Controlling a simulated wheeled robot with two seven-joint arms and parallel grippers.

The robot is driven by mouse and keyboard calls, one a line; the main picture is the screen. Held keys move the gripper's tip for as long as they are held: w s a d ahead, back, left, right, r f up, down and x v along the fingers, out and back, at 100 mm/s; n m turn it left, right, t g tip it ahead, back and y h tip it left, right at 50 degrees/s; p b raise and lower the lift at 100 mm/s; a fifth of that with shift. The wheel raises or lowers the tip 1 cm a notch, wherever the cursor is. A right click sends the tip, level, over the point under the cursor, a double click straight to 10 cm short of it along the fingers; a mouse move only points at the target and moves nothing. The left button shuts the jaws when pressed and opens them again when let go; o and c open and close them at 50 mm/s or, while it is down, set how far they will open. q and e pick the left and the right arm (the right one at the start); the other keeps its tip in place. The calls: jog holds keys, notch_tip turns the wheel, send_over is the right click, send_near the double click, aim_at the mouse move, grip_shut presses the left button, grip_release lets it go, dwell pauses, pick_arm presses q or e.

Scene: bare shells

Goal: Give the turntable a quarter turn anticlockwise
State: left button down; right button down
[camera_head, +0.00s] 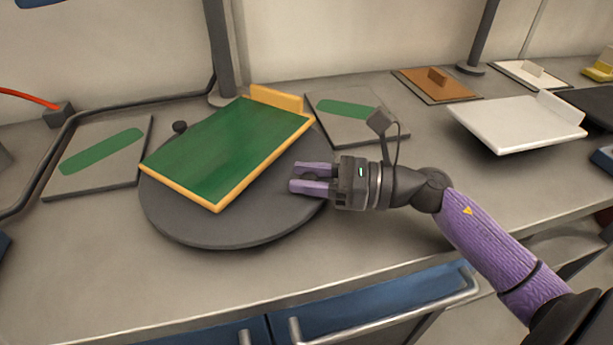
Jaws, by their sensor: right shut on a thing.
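The turntable (240,226) is a dark grey round disc on the bench, left of centre. A green board with a yellow-orange border (225,150) lies on it at an angle, with a raised yellow block (276,98) at its far right corner. A small dark knob (180,127) stands at the disc's far left edge. My right gripper (301,178) reaches in from the right, its purple fingers over the disc's right edge. It is shut on a part of the turntable there; the gripped part is hard to make out. My left gripper is not in view.
Grey plates with green stripes lie left (98,157) and behind right (350,119) of the disc. A white tray (515,125) and a brown board (436,86) are on the right. Posts stand behind. A blue drawer (370,303) is below the front edge.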

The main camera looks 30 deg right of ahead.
jog(key=shift+w+d, duration=0.1)
jog(key=shift+d, duration=0.05)
dwell(0.4)
jog(key=shift+c, duration=2)
grip_release()
jog(key=p+v, duration=0.1)
jog(key=v, duration=0.9)
jog(key=shift+c, duration=0.3)
